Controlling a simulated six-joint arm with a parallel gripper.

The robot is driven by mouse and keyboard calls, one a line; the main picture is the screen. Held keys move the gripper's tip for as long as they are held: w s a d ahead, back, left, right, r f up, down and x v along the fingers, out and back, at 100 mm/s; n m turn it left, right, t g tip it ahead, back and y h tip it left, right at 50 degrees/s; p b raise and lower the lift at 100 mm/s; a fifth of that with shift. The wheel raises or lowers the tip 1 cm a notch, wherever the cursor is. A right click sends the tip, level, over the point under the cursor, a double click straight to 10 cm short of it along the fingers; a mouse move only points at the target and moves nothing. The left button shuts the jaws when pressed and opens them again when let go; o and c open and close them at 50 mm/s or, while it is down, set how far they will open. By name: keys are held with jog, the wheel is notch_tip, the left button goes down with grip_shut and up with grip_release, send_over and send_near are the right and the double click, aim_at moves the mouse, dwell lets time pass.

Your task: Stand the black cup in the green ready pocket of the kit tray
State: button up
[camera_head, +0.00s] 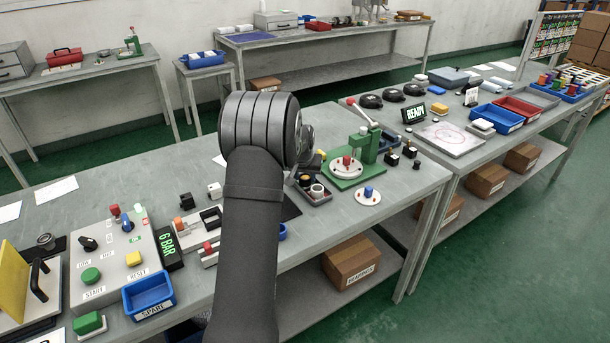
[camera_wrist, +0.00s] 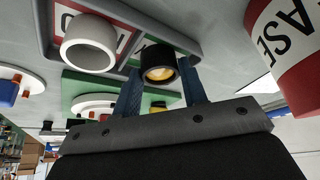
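The black cup (camera_wrist: 158,66), yellowish inside, is between the two blue fingers of my gripper (camera_wrist: 162,72) in the wrist view. The fingers meet its sides and appear shut on it. It is at the green pocket of the grey kit tray (camera_wrist: 199,47); whether its base rests on the pocket floor is hidden. A white cup (camera_wrist: 90,44) is in the neighbouring red-marked pocket. In the head view, the black cup (camera_head: 305,179) and white cup (camera_head: 317,190) show at the tray (camera_head: 325,200), beside my arm, which hides the fingers.
A green press (camera_head: 362,155) stands just behind the tray. A white disc with a blue knob (camera_head: 368,194) lies to its right. Small black blocks (camera_head: 400,155) lie beyond the press.

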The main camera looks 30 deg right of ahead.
jog(key=o, duration=0.4)
jog(key=v, duration=1.7)
jog(key=shift+a+r, duration=0.15)
jog(key=shift+r, duration=0.1)
jog(key=x, duration=1.6)
jog(key=shift+f, duration=0.1)
